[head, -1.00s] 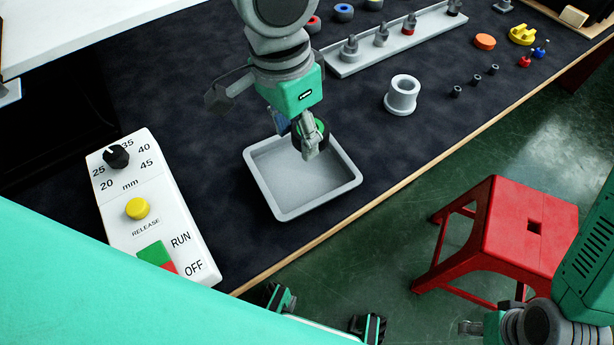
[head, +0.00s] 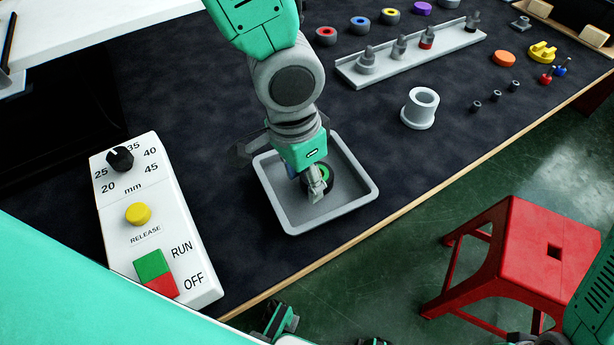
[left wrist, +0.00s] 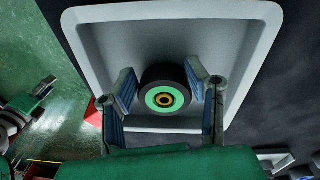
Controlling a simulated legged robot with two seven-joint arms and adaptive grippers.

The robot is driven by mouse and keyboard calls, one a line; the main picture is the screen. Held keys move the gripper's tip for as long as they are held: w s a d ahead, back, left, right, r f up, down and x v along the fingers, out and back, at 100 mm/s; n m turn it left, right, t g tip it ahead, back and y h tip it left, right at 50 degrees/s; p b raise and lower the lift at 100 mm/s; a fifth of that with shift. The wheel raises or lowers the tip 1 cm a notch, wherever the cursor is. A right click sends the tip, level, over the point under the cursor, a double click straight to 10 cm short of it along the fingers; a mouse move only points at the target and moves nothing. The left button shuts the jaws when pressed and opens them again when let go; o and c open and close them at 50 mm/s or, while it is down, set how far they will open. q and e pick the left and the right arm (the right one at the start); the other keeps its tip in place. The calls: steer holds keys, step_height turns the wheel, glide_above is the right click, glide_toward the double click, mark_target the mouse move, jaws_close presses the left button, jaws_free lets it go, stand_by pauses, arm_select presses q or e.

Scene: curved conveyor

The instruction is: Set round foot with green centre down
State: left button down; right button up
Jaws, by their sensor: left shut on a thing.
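The round foot with green centre (head: 322,174) is a short black cylinder with a green ring face. In the left wrist view the foot (left wrist: 164,92) sits between the two fingers of my left gripper (left wrist: 168,97), with its green face toward the camera. My left gripper (head: 316,186) is shut on it inside the grey tray (head: 362,198). Whether the foot touches the tray floor I cannot tell. The tray rim (left wrist: 172,14) surrounds the foot in the left wrist view.
A white control box (head: 133,214) stands left of the tray. Round feet with red (head: 326,36), blue (head: 360,24) and yellow (head: 391,16) centres lie at the back. A grey flanged cylinder (head: 421,108) and a rack of pegs (head: 412,55) stand right. A red stool (head: 548,248) stands beyond the table's edge.

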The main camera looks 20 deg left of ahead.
mark_target(303, 180)
arm_select(q)
steer(key=c, duration=1.1)
jaws_free()
steer(key=shift+a+f, duration=0.15)
steer(key=shift+a, duration=0.25)
steer(key=shift+o, duration=1.3)
steer(key=shift+a, duration=0.35)
steer(key=shift+d, duration=0.35)
steer(key=shift+d+r, duration=0.3)
step_height(303, 180, up, 5)
steer(key=shift+w+f+p, duration=0.1)
steer(key=shift+f+p, duration=0.1)
steer(key=shift+p, duration=0.75)
step_height(303, 180, up, 7)
steer(key=p, duration=0.2)
steer(key=shift+a, duration=0.45)
arm_select(e)
steer(key=shift+a+r, duration=0.1)
steer(key=shift+r, duration=1.9)
